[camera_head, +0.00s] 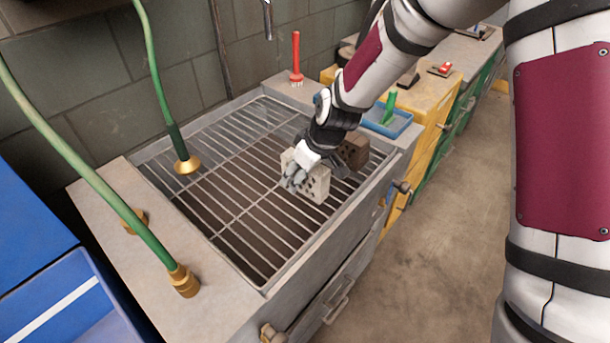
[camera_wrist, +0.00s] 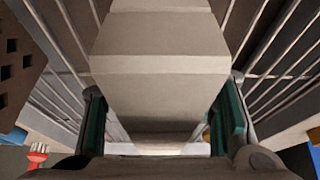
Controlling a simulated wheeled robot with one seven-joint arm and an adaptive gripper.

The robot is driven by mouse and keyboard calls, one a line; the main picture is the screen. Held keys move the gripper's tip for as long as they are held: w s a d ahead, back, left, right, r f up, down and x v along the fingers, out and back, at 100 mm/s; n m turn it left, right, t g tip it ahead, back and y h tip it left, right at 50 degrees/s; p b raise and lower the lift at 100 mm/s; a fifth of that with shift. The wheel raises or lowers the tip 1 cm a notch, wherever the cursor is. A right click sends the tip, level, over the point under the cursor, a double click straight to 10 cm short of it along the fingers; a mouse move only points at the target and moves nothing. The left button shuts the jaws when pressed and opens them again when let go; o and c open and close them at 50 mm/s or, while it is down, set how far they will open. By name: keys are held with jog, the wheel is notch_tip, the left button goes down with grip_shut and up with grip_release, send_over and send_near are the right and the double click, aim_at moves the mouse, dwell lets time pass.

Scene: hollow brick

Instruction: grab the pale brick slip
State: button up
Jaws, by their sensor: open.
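A pale brick (camera_head: 318,187) with dark holes in its side stands on the metal grate of the sink. My gripper (camera_head: 296,172) is down at its top left part, with a finger in front of its face. In the wrist view the pale block (camera_wrist: 160,85) fills the middle and runs between my two open fingers (camera_wrist: 163,118), one on each side. Their dark green pads are close to its sides; I cannot tell whether they touch. The far finger is hidden in the head view. No separate thin slip can be made out.
A brown holed brick (camera_head: 354,150) stands just behind, and shows at the left of the wrist view (camera_wrist: 15,62). Beyond are a blue tray (camera_head: 388,124) with a green brush (camera_head: 388,106) and a red brush (camera_head: 296,62). A green hose (camera_head: 160,80) hangs over the grate (camera_head: 235,215), whose left part is clear.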

grip_shut()
dwell(0.4)
